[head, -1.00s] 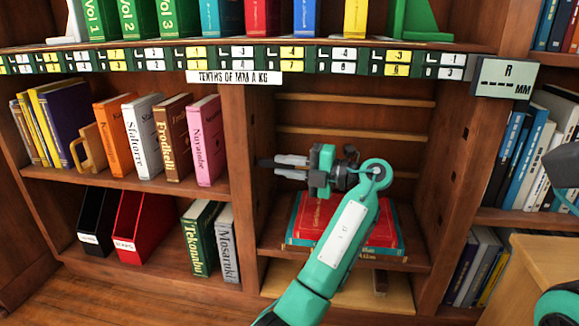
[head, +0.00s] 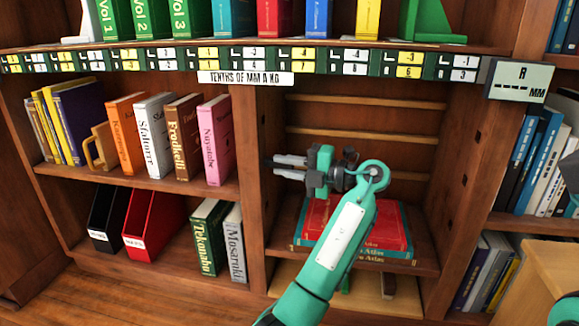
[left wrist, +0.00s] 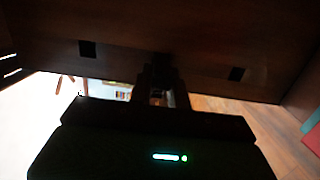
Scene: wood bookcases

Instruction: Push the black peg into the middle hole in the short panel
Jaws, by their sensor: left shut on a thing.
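My left gripper (head: 278,165) reaches in from the lower middle and points left at the wooden divider panel (head: 251,190). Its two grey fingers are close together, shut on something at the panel. The black peg cannot be made out clearly; fingers and shadow hide it. My right gripper is not in view.
Red and teal books (head: 375,235) lie flat on the shelf below my arm. Upright books, among them a pink one (head: 215,140), stand left of the divider. A label strip (head: 250,57) runs above. A right side panel (head: 460,170) has square holes.

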